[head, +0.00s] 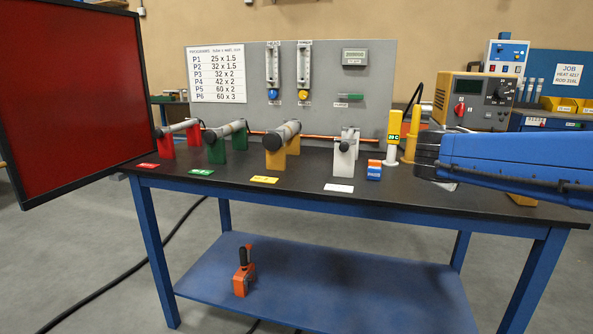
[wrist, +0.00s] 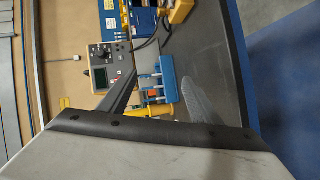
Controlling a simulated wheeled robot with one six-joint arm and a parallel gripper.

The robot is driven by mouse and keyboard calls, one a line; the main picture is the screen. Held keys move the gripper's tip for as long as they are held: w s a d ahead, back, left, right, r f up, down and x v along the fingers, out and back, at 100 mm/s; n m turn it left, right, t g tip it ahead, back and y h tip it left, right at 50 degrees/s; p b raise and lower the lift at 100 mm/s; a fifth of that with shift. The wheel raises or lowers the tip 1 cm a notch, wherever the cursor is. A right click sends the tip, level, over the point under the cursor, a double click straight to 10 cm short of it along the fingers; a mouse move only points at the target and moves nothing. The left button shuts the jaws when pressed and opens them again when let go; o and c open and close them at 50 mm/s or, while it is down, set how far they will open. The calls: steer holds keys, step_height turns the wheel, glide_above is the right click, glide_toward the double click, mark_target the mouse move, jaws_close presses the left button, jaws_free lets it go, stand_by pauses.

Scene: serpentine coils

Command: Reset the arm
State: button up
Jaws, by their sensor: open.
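My arm (head: 510,160) reaches in from the right edge of the head view, in a blue cover, above the right part of the dark bench top (head: 310,184). My gripper (head: 426,156) is its dark end, pointing left, just right of a white post with a yellow top (head: 393,138). In the wrist view my gripper (wrist: 160,88) shows two fingers spread apart, with nothing seen held between them. A blue thing and a yellow bar show beyond the fingers.
Several tubes on red, green, yellow and white stands (head: 347,155) line the bench. A red panel (head: 75,95) fills the left.

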steer(key=s+f+m+g+y, duration=0.2)
steer(key=s+f+m+g, duration=0.1)
steer(key=s+f, duration=0.6)
steer(key=s+a+f+m+g+y, duration=0.1)
steer(key=s+a+f+m+y, duration=0.1)
steer(key=s+a+f+y, duration=0.2)
steer(key=s+a+f+m+g+y, duration=0.1)
steer(key=s+a+f+y, duration=0.3)
steer(key=s+a+f, duration=0.5)
steer(key=s+f+m, duration=0.1)
steer(key=s+f, duration=0.2)
steer(key=s, duration=0.4)
steer(key=shift+s+a+y, duration=0.15)
steer(key=shift+s+y, duration=0.05)
steer(key=shift+y, duration=0.1)
